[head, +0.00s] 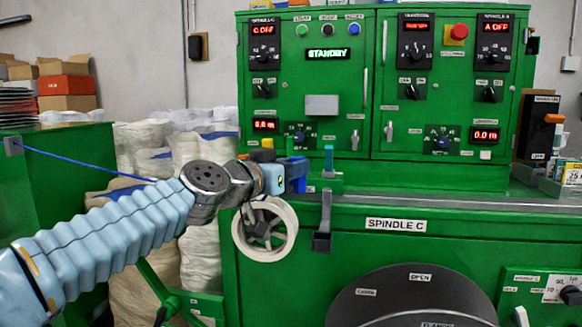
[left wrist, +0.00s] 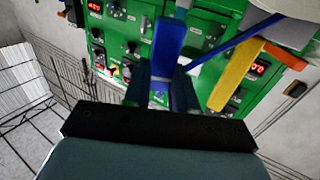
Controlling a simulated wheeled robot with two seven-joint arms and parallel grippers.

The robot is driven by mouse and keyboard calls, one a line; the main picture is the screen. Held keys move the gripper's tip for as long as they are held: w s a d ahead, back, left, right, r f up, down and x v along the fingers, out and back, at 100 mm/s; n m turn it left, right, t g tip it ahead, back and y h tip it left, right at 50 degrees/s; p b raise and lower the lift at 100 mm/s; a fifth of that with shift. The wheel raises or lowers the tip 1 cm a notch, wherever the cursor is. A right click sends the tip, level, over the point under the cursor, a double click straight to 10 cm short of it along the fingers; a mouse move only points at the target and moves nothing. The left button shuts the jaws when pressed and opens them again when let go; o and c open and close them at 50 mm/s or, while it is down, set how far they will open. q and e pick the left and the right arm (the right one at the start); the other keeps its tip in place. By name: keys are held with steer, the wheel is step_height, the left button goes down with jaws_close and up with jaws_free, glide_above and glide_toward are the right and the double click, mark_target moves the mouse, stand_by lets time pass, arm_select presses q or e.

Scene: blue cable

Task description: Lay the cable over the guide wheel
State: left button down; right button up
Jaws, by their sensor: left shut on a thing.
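The blue cable (head: 85,165) runs from a bracket at the far left, slanting down to the right until my left arm hides it. My left gripper (head: 296,174) is above and right of the white guide wheel (head: 289,238). In the left wrist view, the gripper (left wrist: 163,92) is shut on a blue piece (left wrist: 168,42) that sticks up between the fingers; I take it for part of the cable. A thin blue line (left wrist: 232,40) leads from there to the upper right. Whether the cable touches the wheel is hidden. My right gripper is not in view.
The green machine with its control panel (head: 321,104) stands behind the gripper. A teal post (head: 328,160) and a dark bracket (head: 322,232) are just right of it. A yellow bar (left wrist: 236,75) is close in the left wrist view. White sacks (head: 143,150) stand at left.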

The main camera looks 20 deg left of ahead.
arm_select(q)
steer(key=shift+s+d+f, duration=0.25)
steer(key=shift+s+d, duration=0.75)
steer(key=shift+s, duration=0.15)
steer(key=shift+s+d+f, duration=0.2)
steer(key=shift+s+d, duration=0.8)
steer(key=shift+s, duration=0.1)
